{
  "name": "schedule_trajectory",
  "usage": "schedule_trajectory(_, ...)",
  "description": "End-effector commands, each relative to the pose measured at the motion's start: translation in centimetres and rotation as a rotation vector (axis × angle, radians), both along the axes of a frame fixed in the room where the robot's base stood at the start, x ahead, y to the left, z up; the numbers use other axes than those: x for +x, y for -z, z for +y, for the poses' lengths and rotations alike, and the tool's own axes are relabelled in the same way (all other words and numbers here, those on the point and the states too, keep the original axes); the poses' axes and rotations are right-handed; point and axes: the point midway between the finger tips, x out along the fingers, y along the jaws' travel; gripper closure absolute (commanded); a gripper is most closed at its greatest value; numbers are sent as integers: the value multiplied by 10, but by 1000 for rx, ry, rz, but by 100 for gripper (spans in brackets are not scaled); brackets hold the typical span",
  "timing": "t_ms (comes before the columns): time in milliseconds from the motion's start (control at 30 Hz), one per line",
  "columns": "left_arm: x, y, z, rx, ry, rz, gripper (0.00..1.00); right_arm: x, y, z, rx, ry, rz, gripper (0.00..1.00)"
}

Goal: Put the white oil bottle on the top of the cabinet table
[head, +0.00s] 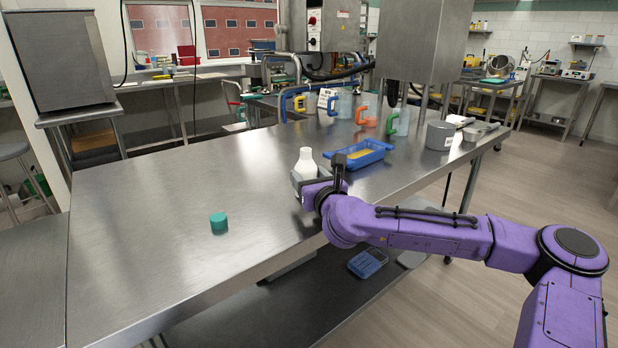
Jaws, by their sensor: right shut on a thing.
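The white oil bottle (306,160) stands upright at the middle of the long steel table (150,215), near its front edge. My right gripper (318,180) is shut on the bottle from the front right. The gripper and wrist hide part of the bottle's lower body. I cannot tell whether the bottle's base touches the table. My left gripper is not in view. A steel cabinet (62,55) stands on a small table at the far left; which surface is the cabinet table is not clear.
A teal cap-like piece (219,222) lies on the table left of the bottle. A blue tray (360,152) is just behind my gripper. Jugs with coloured handles (344,103) and a grey pot (440,135) stand farther back.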

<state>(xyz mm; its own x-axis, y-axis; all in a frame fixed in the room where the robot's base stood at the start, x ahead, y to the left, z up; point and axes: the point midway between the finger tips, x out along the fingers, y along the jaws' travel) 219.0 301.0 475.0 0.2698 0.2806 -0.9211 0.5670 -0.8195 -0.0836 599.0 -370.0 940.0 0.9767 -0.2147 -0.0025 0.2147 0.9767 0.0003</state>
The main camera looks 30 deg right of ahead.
Motion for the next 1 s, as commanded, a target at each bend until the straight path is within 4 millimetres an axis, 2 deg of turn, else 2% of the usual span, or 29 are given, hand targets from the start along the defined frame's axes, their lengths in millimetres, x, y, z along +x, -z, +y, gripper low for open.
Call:
schedule_trajectory(200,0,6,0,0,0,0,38,0,4,0,1,0,-1,96)
schedule_trajectory(233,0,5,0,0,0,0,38,0,3,0,1,0,0,35)
schedule_trajectory(300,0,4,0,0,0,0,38,0,2,0,1,0,0,16)
schedule_trajectory(567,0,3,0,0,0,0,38,0,2,0,1,0,0,16)
schedule_trajectory(667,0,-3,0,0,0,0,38,-1,-4,0,1,0,0,16)
schedule_trajectory(767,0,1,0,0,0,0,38,-20,0,4,7,0,-2,16)
schedule_trajectory(1000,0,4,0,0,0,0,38,-89,-1,19,8,0,-5,16)
